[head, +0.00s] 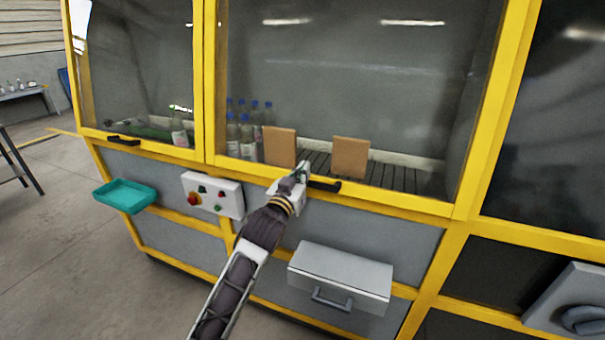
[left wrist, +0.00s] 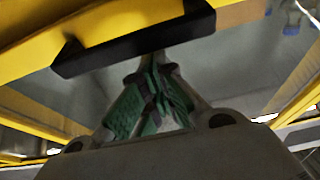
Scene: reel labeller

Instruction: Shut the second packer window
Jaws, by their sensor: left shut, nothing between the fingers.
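The packer machine has a yellow frame with clear windows. The wide middle window (head: 340,75) shows bottles and brown boxes behind it, and its lower edge sits at the yellow sill. A black handle (head: 324,186) is on its lower yellow rail. My left gripper (head: 304,168) is shut and empty, just left of this handle in the head view. In the left wrist view, the gripper (left wrist: 152,62) has its fingertips close below the black handle (left wrist: 135,40); I cannot tell whether they touch. The narrower left window (head: 140,65) has its own black handle (head: 123,140). My right gripper is not in view.
A teal tray (head: 124,196) sticks out at the machine's left front. A control box (head: 213,195) with red and green buttons is beside it. A grey box with a handle (head: 340,275) projects below the middle window. Open floor (head: 60,250) lies to the left.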

